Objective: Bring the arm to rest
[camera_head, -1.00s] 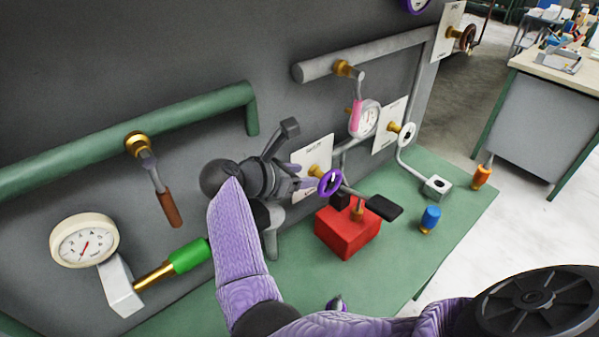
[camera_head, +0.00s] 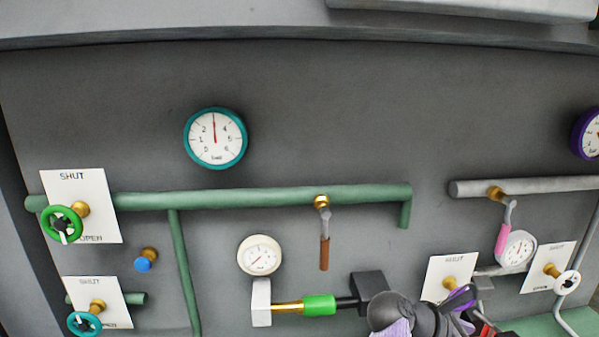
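My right arm shows only at the bottom right edge, with a dark round wrist (camera_head: 388,311) and a bit of purple sleeve. My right gripper (camera_head: 461,323) points right, beside the lower part of a purple handwheel (camera_head: 462,299) in front of a SHUT plate (camera_head: 441,275). The gripper overlaps the wheel in the picture; I cannot tell whether they touch. Its fingers are cut off and too small to show whether they are open. My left gripper is not in view.
A green slider (camera_head: 319,305) on a rod and a black block (camera_head: 371,288) sit just left of my wrist. A brown-handled lever (camera_head: 324,252), green pipe (camera_head: 270,196), dials and green (camera_head: 62,225) and teal (camera_head: 84,323) handwheels line the grey panel.

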